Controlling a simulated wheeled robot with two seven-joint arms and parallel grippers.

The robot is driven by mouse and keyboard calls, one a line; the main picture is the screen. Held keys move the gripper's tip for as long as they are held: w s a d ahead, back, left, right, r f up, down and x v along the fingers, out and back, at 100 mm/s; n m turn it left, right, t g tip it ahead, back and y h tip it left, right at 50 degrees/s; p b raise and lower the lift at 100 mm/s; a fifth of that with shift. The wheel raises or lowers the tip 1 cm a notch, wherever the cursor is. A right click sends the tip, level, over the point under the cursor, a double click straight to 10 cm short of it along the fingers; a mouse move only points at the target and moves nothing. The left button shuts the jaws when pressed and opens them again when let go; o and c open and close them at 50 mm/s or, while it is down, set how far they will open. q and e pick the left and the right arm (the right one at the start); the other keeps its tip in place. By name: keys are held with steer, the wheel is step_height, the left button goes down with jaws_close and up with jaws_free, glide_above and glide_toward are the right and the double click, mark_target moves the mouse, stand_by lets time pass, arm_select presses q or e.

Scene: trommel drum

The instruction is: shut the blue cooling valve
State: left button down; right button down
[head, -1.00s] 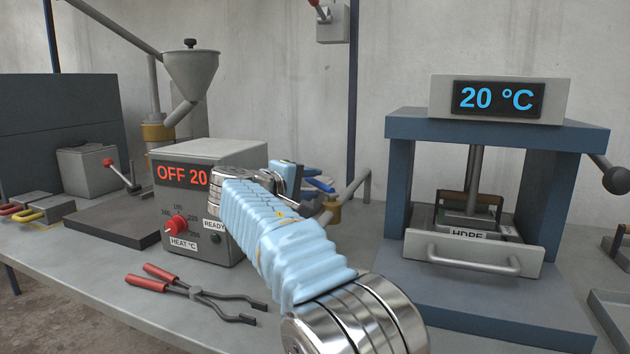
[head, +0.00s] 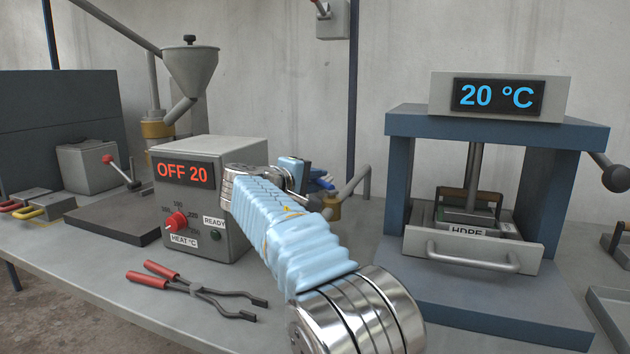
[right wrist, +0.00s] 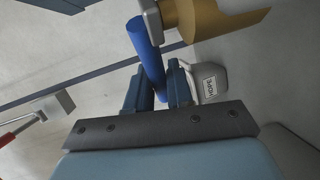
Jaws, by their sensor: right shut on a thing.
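The blue cooling valve shows as a blue handle (head: 323,180) beside a brass body (head: 333,208) on a grey pipe (head: 354,184), behind my right arm. My right gripper (head: 307,176) is at the handle and partly covers it. In the right wrist view, the blue handle (right wrist: 147,50) runs between the two fingers of my right gripper (right wrist: 158,82), which are shut on it. The brass body (right wrist: 215,22) is just beyond, at the top. My left gripper is not in view.
A heater box (head: 208,160) reading OFF 20 stands left of my right arm. Red-handled tongs (head: 195,289) lie in front of it. A blue press (head: 490,128) with a 20 °C display (head: 497,97) stands to the right. A grey hopper (head: 190,75) is behind.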

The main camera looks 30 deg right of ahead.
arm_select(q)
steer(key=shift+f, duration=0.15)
arm_select(e)
steer(key=shift+f, duration=0.1)
